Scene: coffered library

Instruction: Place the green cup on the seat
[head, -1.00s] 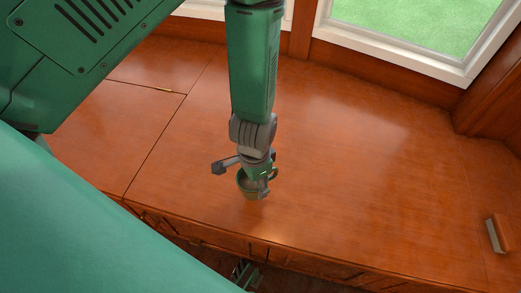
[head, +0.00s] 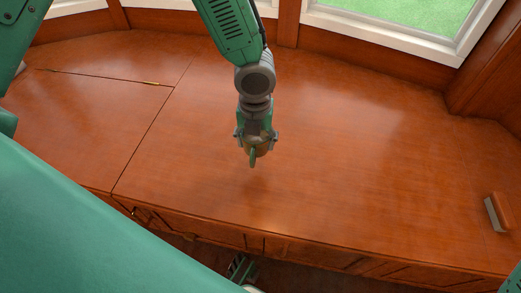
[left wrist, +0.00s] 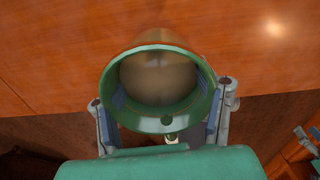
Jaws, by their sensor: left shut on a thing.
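The green cup (head: 260,149) is in my left gripper (head: 257,138), over the wooden window seat (head: 350,150). In the left wrist view the cup's round green rim (left wrist: 112,70) faces the camera, and its inside looks empty. The fingers of my left gripper (left wrist: 164,118) sit on both sides of the cup, shut on it. A faint shadow on the seat suggests the cup hangs above the surface, but the gap is hard to judge.
A brown and grey brush-like block (head: 497,212) lies at the seat's right end. The rest of the seat top is clear. A hinged panel (head: 100,120) is at the left. The front edge with carved drawers (head: 255,243) drops to a dark floor. Windows stand behind.

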